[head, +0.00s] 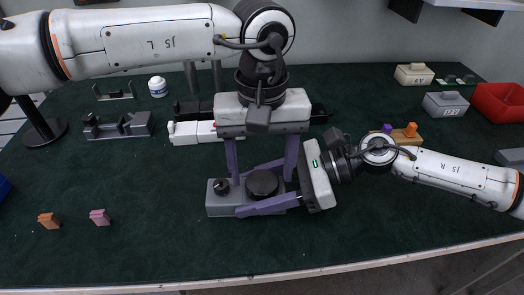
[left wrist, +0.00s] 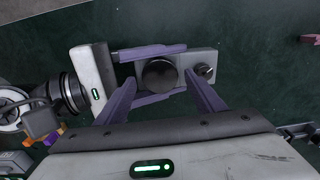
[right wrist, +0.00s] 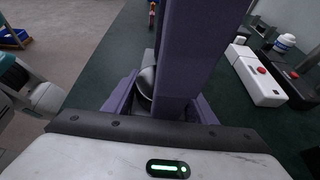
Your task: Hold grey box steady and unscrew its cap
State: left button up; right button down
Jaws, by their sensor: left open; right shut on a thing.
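The grey box (head: 215,207) lies flat near the middle of the bench. It carries a large round black cap (head: 262,183) and a smaller dark knob (head: 221,186); both show in the left wrist view, cap (left wrist: 160,75) and knob (left wrist: 203,70). My right gripper (head: 245,190) comes from the right and is shut on the box, one finger along each long side. My left gripper (head: 262,178) points down from above, open, with its fingers spread either side of the cap. In the right wrist view a left finger (right wrist: 185,50) partly hides the cap (right wrist: 146,82).
A grey fixture (head: 118,125), white bottle (head: 157,86) and white part (head: 185,133) stand behind left. Orange (head: 48,220) and pink (head: 100,216) blocks lie front left. A tan block with pegs (head: 405,137), small boxes (head: 445,104) and red bin (head: 498,102) are right. Front bench is clear.

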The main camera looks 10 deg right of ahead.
pick_arm(q)
jog(key=shift+f, duration=0.6)
jog(key=c, duration=1.1)
jog(key=n, duration=0.3)
jog(key=shift+c, duration=0.2)
jog(key=o, duration=1.2)
jog(key=shift+r, duration=0.1)
